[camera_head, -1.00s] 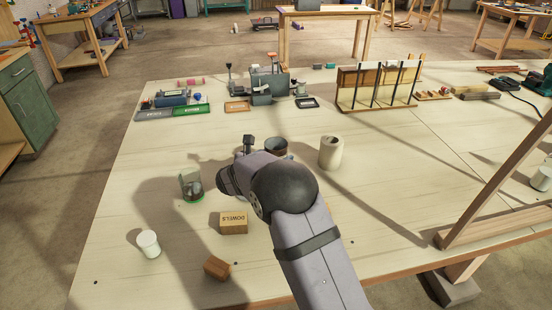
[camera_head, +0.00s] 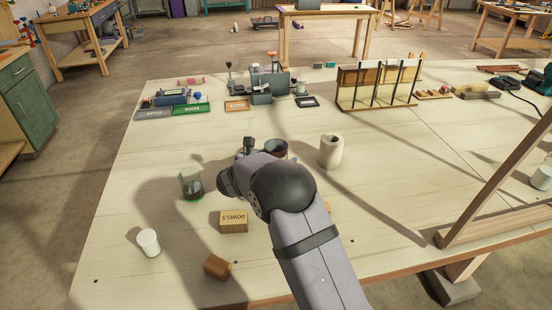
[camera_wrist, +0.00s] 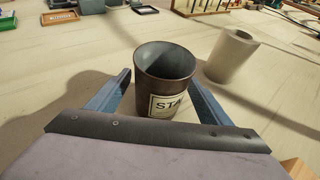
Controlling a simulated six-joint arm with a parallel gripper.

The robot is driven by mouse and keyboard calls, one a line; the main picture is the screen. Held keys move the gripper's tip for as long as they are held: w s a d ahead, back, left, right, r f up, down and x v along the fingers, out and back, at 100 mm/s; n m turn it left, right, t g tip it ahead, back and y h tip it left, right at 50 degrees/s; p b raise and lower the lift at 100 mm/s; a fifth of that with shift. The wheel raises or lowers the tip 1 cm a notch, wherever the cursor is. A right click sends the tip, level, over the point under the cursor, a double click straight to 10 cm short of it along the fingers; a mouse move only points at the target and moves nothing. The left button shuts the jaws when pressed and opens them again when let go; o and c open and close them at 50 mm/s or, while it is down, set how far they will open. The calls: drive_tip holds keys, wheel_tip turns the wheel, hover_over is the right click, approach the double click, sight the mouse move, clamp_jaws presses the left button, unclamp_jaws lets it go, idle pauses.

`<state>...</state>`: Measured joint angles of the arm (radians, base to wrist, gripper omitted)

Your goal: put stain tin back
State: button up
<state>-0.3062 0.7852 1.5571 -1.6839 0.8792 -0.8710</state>
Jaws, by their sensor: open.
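The stain tin (camera_wrist: 165,75) is a dark brown, open-topped can with a pale label reading "STA", partly cut off. It stands upright on the bench. In the head view its rim (camera_head: 276,146) shows behind my arm, which hides its lower part. My gripper (camera_wrist: 160,82) is open in the wrist view, with one blue-grey finger on each side of the tin. I cannot tell whether either finger touches it. In the head view my arm hides the fingers.
A beige cylinder (camera_head: 331,151) stands close right of the tin. A glass jar (camera_head: 191,184), a DOWELS box (camera_head: 233,221), a white cup (camera_head: 149,242) and a wooden block (camera_head: 217,267) stand nearer. Green (camera_head: 191,109), orange (camera_head: 237,105) and black (camera_head: 307,102) trays lie at the back.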

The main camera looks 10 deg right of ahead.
drive_tip(key=b+v, duration=0.2)
drive_tip(key=v, duration=1)
